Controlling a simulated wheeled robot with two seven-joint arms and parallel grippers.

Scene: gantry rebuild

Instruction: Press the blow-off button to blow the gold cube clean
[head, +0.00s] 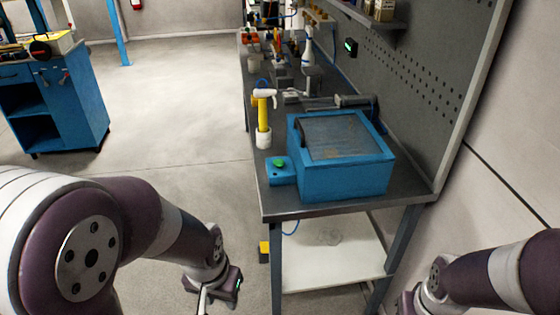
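A green button (280,163) sits on a small blue box (281,178) at the near left of the workbench. Beside it stands a larger blue cabinet (345,183) with a dark, worn top panel (341,137). I cannot make out a gold cube; the cabinet's inside is hidden. My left gripper (205,300) hangs low, left of the bench and below the button, apart from it. My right gripper (408,307) is at the bottom edge, right of the bench's front leg, mostly cut off. Whether either is open or shut does not show.
The metal workbench (415,182) runs away along a pegboard wall (415,75). Several tools lie farther back. A blue cart (75,105) stands far left; the floor between is clear.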

